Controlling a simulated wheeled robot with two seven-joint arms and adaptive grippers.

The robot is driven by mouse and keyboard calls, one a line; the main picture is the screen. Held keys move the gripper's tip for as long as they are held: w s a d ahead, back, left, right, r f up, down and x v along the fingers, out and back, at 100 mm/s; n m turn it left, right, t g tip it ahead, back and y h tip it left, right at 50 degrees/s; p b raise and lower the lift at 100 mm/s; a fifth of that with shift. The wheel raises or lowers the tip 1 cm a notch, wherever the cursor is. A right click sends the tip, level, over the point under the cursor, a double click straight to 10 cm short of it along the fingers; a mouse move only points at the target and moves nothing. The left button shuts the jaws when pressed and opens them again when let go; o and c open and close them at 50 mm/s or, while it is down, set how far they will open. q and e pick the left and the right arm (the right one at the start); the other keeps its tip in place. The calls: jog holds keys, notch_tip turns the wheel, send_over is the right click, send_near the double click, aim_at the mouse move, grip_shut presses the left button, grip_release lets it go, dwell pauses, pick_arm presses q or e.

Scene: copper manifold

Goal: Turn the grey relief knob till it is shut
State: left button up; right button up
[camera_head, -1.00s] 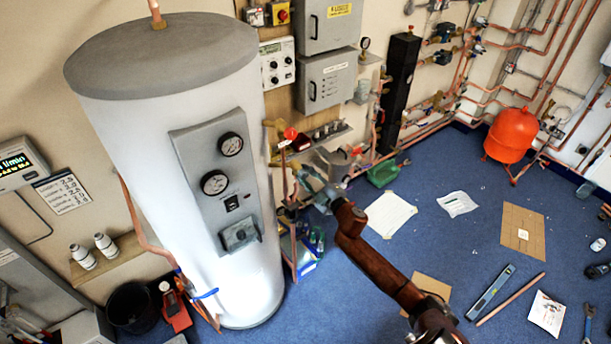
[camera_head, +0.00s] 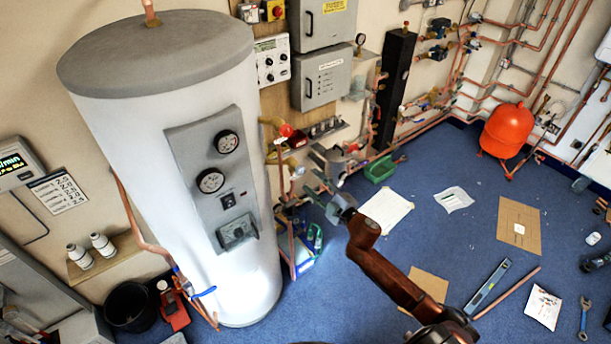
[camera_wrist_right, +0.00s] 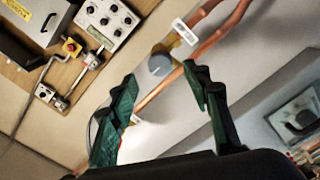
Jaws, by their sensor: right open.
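The grey relief knob (camera_wrist_right: 159,64) shows in the right wrist view as a small round grey cap by the copper pipe, with a white tag to its right. My right gripper (camera_wrist_right: 160,76) is open, with one dark green finger on each side of the knob in the picture. The knob appears beyond the fingertips, and I see no contact. In the head view my right gripper (camera_head: 322,188) reaches toward the pipework right of the white cylinder; I cannot make out the knob there. My left gripper is not in view.
The tall white cylinder (camera_head: 150,120) stands at left, with a gauge panel on its front. Grey boxes (camera_head: 320,78) and a white control unit (camera_head: 272,62) hang on the wall. A red vessel (camera_head: 508,130) stands at right. Papers and tools lie on the blue floor.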

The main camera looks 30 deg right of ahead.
jog(key=s, duration=0.5)
jog(key=shift+d, duration=0.2)
